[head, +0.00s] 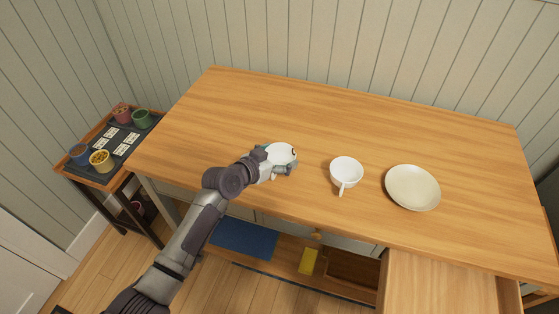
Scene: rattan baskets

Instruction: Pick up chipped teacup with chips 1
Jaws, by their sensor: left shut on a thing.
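A white teacup (280,153) is at my left gripper (283,165), over the front left part of the wooden table. My left gripper is shut on this cup, and its fingers hide part of the cup's lower side. A small dark mark shows near the cup's right rim; I cannot tell if it is a chip. A second white teacup (346,172) stands upright to the right, apart from the gripper, with its handle toward the front edge. My right gripper is not in view.
A cream plate (412,187) lies on the wooden table (330,110) right of the second cup. The table's back is clear. A side stand at left holds a dark tray (112,158) with several coloured pots and cards. An open drawer (440,284) juts out at front right.

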